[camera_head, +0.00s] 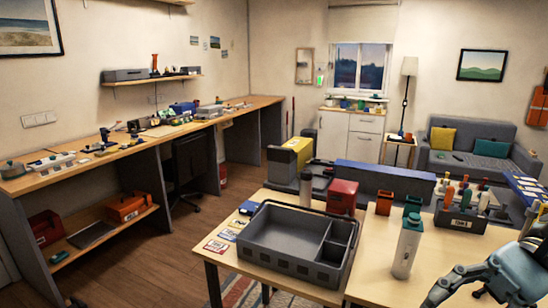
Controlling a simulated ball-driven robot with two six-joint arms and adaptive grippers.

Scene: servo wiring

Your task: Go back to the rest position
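My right gripper (463,283) shows at the bottom right corner, with its pale blue-grey arm coming in from the right edge. It is over the near right part of the wooden table (376,283). Its fingers point left and are partly cut off by the bottom edge, so I cannot tell how far apart they are. No object is visible in it. My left gripper is not in view.
A grey tray (262,257) and a white bottle with a green lid (406,245) stand left of my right gripper. A tool caddy (459,217) stands behind it. A long workbench (95,162) lines the left wall. Wooden floor (150,262) is open between.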

